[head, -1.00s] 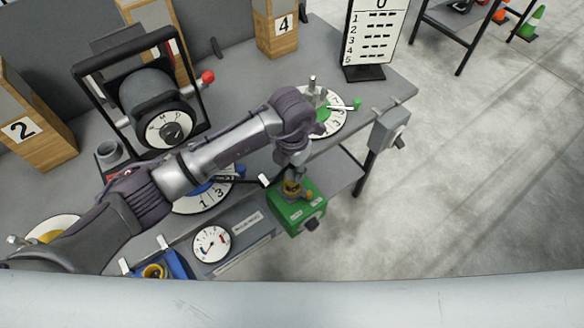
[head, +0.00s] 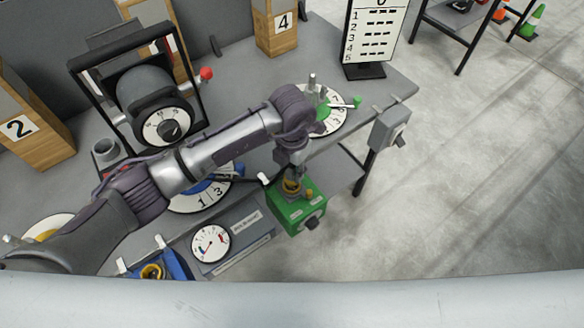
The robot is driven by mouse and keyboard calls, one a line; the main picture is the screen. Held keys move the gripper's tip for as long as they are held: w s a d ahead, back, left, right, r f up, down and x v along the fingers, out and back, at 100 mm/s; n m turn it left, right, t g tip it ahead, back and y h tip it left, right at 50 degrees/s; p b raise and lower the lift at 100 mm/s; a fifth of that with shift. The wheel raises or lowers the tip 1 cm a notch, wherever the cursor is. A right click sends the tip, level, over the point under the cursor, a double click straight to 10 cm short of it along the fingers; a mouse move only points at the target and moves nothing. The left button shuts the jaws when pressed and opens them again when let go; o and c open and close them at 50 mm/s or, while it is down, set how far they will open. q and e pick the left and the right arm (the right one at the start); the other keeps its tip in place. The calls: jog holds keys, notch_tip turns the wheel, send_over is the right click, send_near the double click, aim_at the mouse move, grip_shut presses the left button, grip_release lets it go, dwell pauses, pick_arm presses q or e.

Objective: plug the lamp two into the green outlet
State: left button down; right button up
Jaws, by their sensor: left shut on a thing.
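The green outlet (head: 297,212) is a green box at the table's front edge, with a round brass-coloured socket on top and a dark knob on its front. My left arm reaches across the table from the left. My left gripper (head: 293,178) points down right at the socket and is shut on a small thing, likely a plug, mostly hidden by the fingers. I cannot tell how deep it sits in the socket. A wooden post marked 2 (head: 38,145) stands at the far left. No cord can be made out. My right gripper is not in view.
A blue outlet (head: 176,266) and a gauge (head: 210,244) are left of the green one. A grey switch box (head: 390,128) hangs at the table's right edge. A framed drum device (head: 150,100), a post marked 4 (head: 277,28) and a sign (head: 372,35) stand behind.

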aim_at(292, 176)
pick_arm(q)
jog(key=shift+f+b, duration=1.5)
jog(key=shift+f, duration=0.15)
dwell(0.5)
jog(key=shift+c, duration=2)
grip_release()
jog(key=shift+r+p, duration=1.6)
jog(key=shift+r, duration=0.9)
jog(key=shift+s, duration=0.1)
